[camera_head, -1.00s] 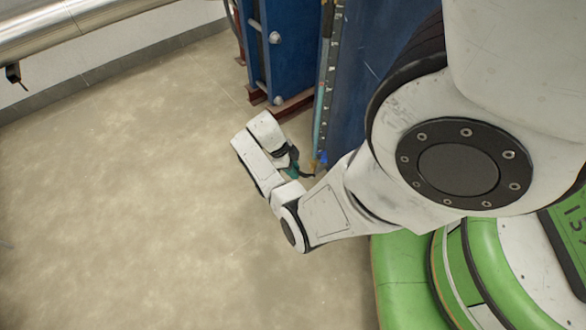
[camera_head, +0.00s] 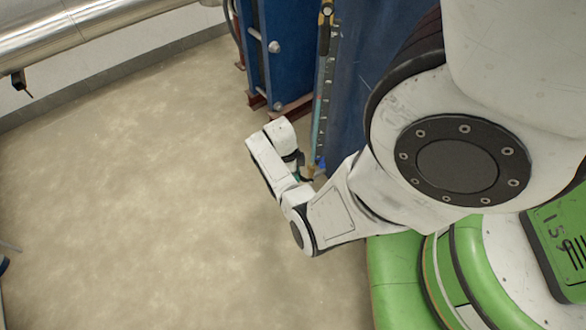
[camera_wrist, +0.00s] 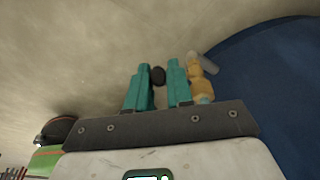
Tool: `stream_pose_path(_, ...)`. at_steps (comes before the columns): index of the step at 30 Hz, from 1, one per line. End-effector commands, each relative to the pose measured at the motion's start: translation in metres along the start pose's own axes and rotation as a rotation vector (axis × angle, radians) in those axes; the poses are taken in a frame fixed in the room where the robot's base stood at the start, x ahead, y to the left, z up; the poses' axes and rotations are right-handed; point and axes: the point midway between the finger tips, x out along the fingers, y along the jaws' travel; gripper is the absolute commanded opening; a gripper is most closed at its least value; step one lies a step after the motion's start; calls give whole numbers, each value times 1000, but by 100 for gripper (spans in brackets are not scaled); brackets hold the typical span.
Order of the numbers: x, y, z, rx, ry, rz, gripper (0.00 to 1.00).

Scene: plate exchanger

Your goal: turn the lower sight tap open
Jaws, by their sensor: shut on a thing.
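The sight gauge (camera_head: 319,105) is a thin upright tube along the edge of the blue exchanger. At its foot, the brass body of the lower sight tap (camera_wrist: 204,78) shows just right of my fingers in the wrist view. My gripper (camera_wrist: 158,80) has two teal fingers with a dark round piece (camera_wrist: 158,75), seemingly the tap's handle, between them. It is shut on this piece. In the head view my gripper (camera_head: 298,177) is low beside the gauge's foot, mostly hidden by my wrist. The tap's handle angle is hard to tell there.
An upper tap (camera_head: 326,14) with a dark handle sits at the top of the gauge. The blue exchanger (camera_head: 365,65) stands close to my arm. A blue end frame (camera_head: 283,50) on reddish feet is behind. The floor (camera_head: 130,190) to the left is clear.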

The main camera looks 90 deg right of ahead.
Motion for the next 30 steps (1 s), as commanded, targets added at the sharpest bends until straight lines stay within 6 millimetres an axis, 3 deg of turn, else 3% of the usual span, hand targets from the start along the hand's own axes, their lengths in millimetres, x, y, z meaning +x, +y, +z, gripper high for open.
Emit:
stream_pose_path(1, -8, 1, -5, 2, -26, 3, 0)
stream_pose_path(12, -9, 1, -15, 2, -199, 1, 0)
stream_pose_path(23, -8, 0, -16, 1, -209, 0, 0)
stream_pose_path(24, -8, 0, -16, 1, -209, 0, 23)
stream_pose_path(30, -8, 0, -15, 1, -210, -1, 42)
